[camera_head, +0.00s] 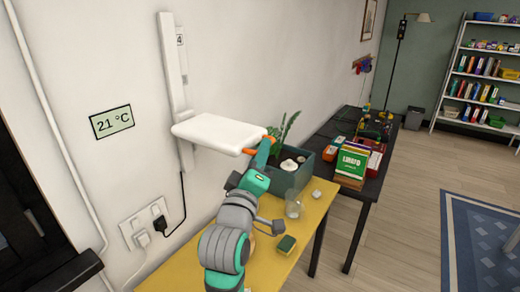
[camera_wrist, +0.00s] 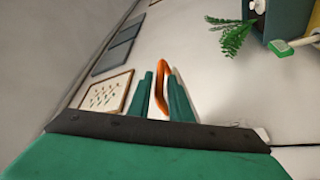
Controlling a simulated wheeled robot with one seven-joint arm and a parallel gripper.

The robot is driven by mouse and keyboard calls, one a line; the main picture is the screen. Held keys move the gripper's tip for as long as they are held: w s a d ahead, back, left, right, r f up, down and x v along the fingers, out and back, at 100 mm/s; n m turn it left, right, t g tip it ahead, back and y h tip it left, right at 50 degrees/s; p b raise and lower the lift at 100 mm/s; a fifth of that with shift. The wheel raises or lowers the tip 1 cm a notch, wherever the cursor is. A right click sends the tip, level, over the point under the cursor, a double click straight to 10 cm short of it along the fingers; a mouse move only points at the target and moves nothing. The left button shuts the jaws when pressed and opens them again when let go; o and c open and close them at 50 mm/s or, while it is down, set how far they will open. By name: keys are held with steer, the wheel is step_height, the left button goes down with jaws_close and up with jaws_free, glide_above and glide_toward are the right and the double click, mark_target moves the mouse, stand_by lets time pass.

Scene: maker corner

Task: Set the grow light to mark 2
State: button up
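The grow light (camera_head: 215,132) is a white flat panel that juts out from a tall white wall rail (camera_head: 172,65). A mark reading 4 (camera_head: 180,40) shows near the rail's top, well above the panel. I cannot make out a mark 2. An orange handle (camera_head: 249,151) sits at the panel's right front end; it shows as an orange loop in the wrist view (camera_wrist: 162,85). My gripper (camera_head: 265,146) is at this handle.
Below the panel, a yellow table (camera_head: 262,273) holds a dark green planter (camera_head: 292,180), a glass jar (camera_head: 294,209) and a green sponge (camera_head: 287,244). A black table (camera_head: 366,187) with books stands behind. Wall sockets (camera_head: 146,222) are at lower left.

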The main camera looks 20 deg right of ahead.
steer(key=v, duration=0.9)
steer(key=shift+s, duration=0.15)
steer(key=shift+f, duration=0.15)
steer(key=s+a+f+y, duration=0.3)
steer(key=f, duration=0.7)
steer(key=s+a+f+n+y, duration=0.1)
steer(key=s+a+f+y, duration=0.25)
steer(key=f, duration=0.65)
steer(key=s+a+f+y, duration=0.2)
steer(key=s+f, duration=0.2)
steer(key=f, duration=0.6)
steer(key=s+a+f+m+g+y, duration=0.1)
steer(key=s+f, duration=0.4)
steer(key=s, duration=0.8)
steer(key=s+a+f+m+g+y, duration=0.1)
steer(key=s+a+f+m, duration=0.2)
steer(key=s, duration=1)
step_height(320, 180, down, 2)
steer(key=m, duration=0.2)
steer(key=shift+m, duration=0.3)
steer(key=shift+a, duration=0.15)
steer(key=shift+c, duration=0.6)
